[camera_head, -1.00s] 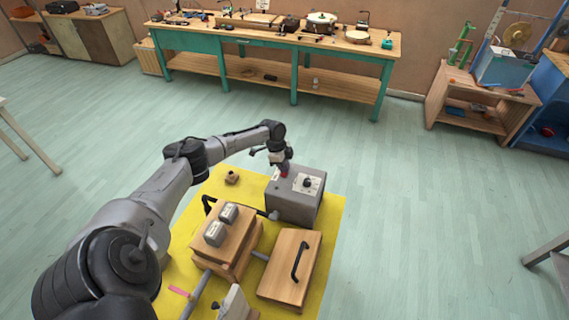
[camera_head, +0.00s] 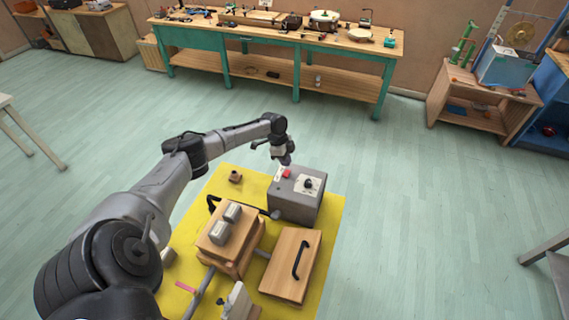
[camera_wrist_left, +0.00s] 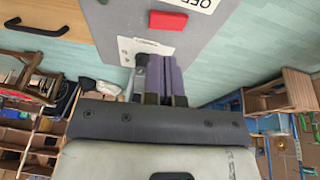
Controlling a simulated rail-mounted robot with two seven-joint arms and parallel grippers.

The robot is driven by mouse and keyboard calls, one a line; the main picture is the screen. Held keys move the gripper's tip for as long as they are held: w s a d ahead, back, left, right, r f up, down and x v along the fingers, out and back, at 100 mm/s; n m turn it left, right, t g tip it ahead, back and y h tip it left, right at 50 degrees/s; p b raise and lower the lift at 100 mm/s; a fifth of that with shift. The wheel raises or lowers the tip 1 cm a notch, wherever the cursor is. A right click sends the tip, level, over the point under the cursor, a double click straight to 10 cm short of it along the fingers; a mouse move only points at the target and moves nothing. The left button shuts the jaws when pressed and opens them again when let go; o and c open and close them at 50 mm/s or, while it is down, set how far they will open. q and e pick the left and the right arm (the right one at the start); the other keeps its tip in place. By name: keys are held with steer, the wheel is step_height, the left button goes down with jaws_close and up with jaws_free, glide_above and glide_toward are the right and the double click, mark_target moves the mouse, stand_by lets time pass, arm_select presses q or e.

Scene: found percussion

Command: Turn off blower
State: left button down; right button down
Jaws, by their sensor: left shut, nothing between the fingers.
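The blower is a grey box (camera_head: 296,205) at the back right of the yellow mat. On its top are a red button or switch (camera_head: 287,173) and a white plate with a black knob (camera_head: 308,183). In the left wrist view the red switch (camera_wrist_left: 168,21) sits beside a white label with the letters "OFF" partly cut off (camera_wrist_left: 196,4). My left gripper (camera_head: 286,160) is just behind and above the red switch, apart from it. Its fingers (camera_wrist_left: 165,75) are shut and empty. My right gripper is not in view.
A wooden box with a black handle (camera_head: 287,268) and a wooden block with two grey pieces (camera_head: 226,244) stand on the yellow mat (camera_head: 329,258) in front. A small wooden piece (camera_head: 235,177) lies left. A green workbench (camera_head: 275,45) is at the back. The floor between is clear.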

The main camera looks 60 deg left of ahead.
arm_select(q)
steer(key=w+a+v, duration=0.1)
steer(key=v, duration=0.8)
steer(key=shift+b, duration=0.45)
steer(key=shift+s, duration=0.1)
